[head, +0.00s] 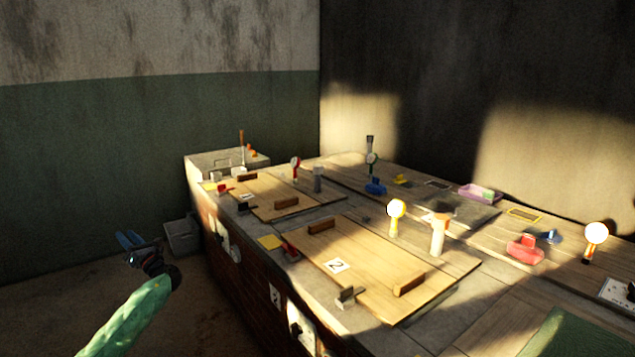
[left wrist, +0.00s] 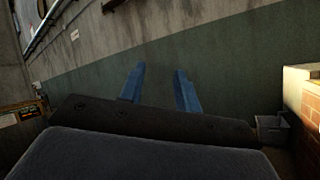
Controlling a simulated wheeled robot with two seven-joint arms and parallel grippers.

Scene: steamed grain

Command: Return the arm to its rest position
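My left gripper (head: 128,240) is at the left of the head view, on the end of my green arm, out in free air beside the counter. In the left wrist view its two blue fingers (left wrist: 159,78) stand apart with nothing between them, in front of the green and grey wall (left wrist: 220,55). My right gripper is not in view.
The long brick counter (head: 225,262) lies to the right of the gripper, with wooden lids (head: 375,262), gauges and small tools on top. A grey bin (head: 182,238) stands on the floor by its far left corner. Floor left of the counter looks clear.

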